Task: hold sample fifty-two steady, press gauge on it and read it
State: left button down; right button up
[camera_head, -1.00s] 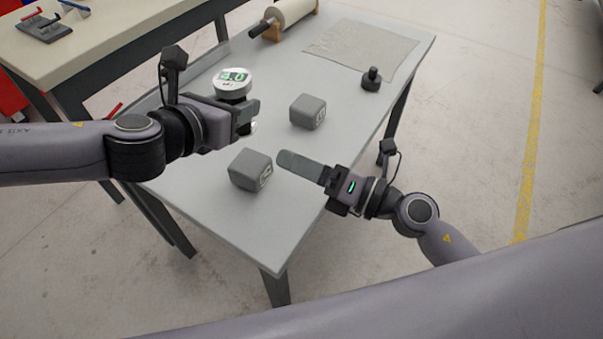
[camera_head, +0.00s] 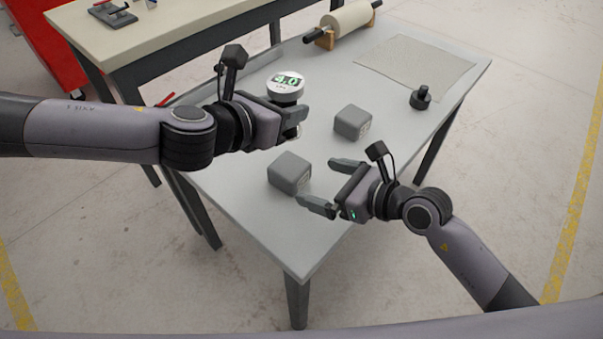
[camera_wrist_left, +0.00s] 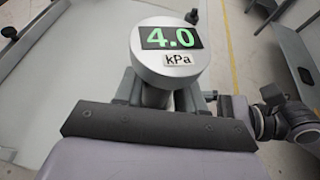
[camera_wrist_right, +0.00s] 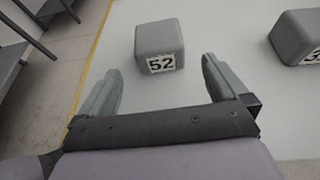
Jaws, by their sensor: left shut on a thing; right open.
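Sample fifty-two is a grey foam block (camera_head: 289,173) on the near part of the table. Its "52" label faces my right gripper in the right wrist view (camera_wrist_right: 160,48). My right gripper (camera_head: 316,181) is open and empty, its fingers pointing at the block, which stands just beyond the tips. My left gripper (camera_head: 297,112) is shut on the gauge (camera_head: 285,84), a round white-topped instrument held upright beyond and apart from the block. In the left wrist view its green display (camera_wrist_left: 170,38) reads 4.0 kPa.
A second grey block (camera_head: 352,122) stands farther back; its label is cut off in the right wrist view (camera_wrist_right: 298,38). A black knobbed weight (camera_head: 420,98), a flat sheet (camera_head: 415,62) and a roll on a stand (camera_head: 347,20) lie toward the far end. The grey table (camera_head: 255,218) is otherwise mostly clear.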

jog(key=x, duration=0.9)
jog(key=shift+r, duration=0.1)
jog(key=c, duration=0.9)
pick_arm(q)
jog(key=shift+w+f+m+g+h, duration=0.25)
jog(key=shift+f+m+g+h, duration=0.35)
jog(key=shift+f+m+h, duration=0.35)
pick_arm(e)
jog(key=shift+c, duration=0.2)
pick_arm(q)
jog(key=shift+s+f+m+g+h, duration=0.15)
jog(key=shift+f+m+g+h, duration=0.1)
jog(key=shift+f+m+g, duration=0.55)
send_over(287, 167)
jog(key=shift+f, duration=2.4)
